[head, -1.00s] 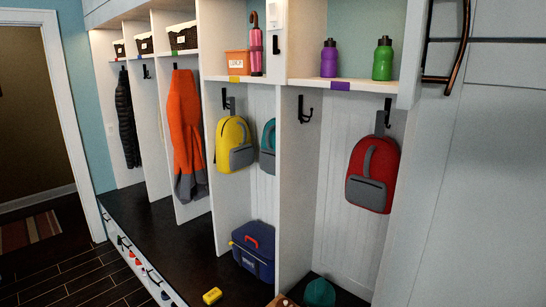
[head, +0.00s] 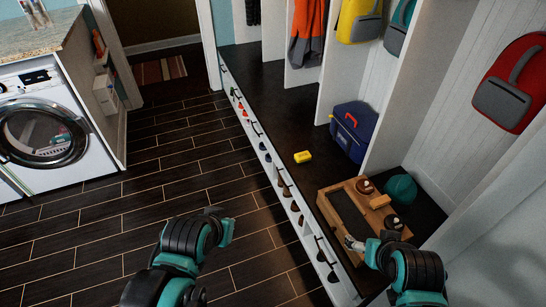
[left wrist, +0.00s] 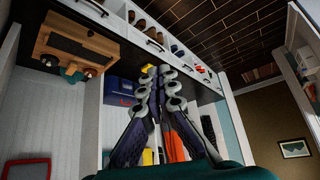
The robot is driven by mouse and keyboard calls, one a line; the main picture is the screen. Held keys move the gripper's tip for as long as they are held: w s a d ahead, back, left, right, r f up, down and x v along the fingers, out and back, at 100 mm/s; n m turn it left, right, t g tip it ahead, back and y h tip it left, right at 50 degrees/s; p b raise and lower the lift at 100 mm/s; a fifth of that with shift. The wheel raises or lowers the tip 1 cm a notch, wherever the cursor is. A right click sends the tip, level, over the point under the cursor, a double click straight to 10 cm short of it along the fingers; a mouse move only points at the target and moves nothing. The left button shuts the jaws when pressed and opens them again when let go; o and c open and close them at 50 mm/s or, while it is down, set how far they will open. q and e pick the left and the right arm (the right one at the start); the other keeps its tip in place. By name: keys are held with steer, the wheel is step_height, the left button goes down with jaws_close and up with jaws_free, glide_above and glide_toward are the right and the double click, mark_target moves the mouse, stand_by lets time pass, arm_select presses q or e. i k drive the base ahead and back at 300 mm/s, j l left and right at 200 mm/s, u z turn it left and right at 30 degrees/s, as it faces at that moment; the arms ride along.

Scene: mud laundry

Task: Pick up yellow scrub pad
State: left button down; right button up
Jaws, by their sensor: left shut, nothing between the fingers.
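The yellow scrub pad (head: 302,157) lies on the dark bench top, left of the blue box. In the left wrist view, a small part of the yellow scrub pad (left wrist: 147,69) shows beyond my fingertips. My left gripper (left wrist: 158,71) has its fingers together with nothing between them, apart from the pad. In the head view my left arm is over the floor, lower left of the pad, and its fingers are hard to make out. My right gripper (head: 353,243) is by the wooden shoe box, small and partly hidden by my arm; its opening is unclear.
A blue box (head: 353,131) with a red handle stands right of the pad. The wooden shoe box (head: 330,193) and a teal cap (head: 400,189) are nearer on the bench. Shoe cubbies (head: 262,150) line the bench front. The floor left is clear.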

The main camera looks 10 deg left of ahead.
mark_target(299, 158)
steer(key=i+j, duration=0.3)
steer(key=i, duration=0.25)
steer(key=i+j, duration=0.25)
steer(key=i, duration=0.25)
steer(key=i+j+z, duration=0.1)
steer(key=i+j, duration=0.2)
steer(key=i, duration=0.25)
